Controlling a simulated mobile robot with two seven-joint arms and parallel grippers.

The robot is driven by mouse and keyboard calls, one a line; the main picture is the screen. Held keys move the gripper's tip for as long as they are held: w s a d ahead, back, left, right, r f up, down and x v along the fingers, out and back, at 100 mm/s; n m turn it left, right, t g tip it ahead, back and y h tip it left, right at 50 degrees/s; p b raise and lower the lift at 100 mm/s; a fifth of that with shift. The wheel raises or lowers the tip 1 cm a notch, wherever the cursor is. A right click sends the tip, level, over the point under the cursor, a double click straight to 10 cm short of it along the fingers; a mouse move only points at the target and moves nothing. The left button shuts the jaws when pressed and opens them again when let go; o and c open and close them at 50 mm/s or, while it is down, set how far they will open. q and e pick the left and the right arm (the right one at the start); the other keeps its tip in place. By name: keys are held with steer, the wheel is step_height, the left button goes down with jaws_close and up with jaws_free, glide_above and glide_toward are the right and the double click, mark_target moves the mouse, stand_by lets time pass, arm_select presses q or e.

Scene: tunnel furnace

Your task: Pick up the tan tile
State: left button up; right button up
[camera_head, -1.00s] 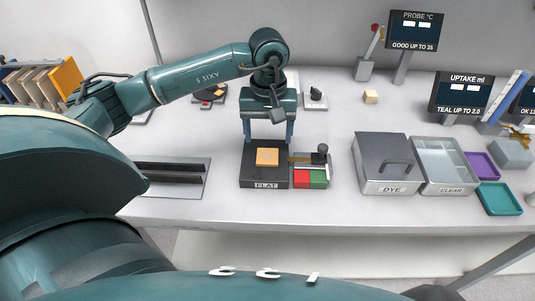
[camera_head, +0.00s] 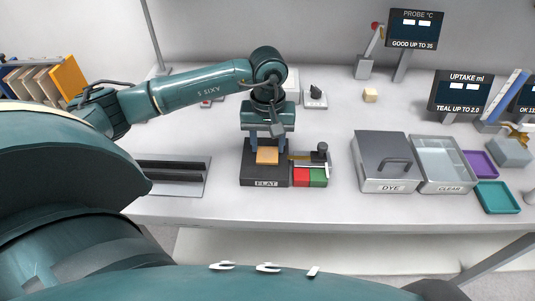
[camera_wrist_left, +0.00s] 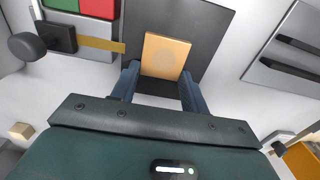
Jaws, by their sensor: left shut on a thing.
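The tan tile (camera_head: 267,156) lies flat over the dark plate marked FLAT (camera_head: 265,183) in the head view. It also shows in the left wrist view (camera_wrist_left: 166,56), with a faint round mark on its face. My left gripper (camera_head: 267,147) comes down from behind the tile and is shut on its rear part, one blue finger on each side. The wrist view shows the same two fingers (camera_wrist_left: 159,75) at the tile's near end. I cannot tell any gap between tile and plate. My right gripper is not in view.
A small stand with red and green pads (camera_head: 310,177) adjoins the plate on the right, with a black knob and a brass strip pointing at the plate. A slotted grey rack (camera_head: 178,187) lies left. The DYE box (camera_head: 385,165) and CLEAR bin (camera_head: 443,165) stand right.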

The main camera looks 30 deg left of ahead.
arm_select(q)
steer(key=shift+c, duration=1.1)
steer(key=shift+r, duration=0.1)
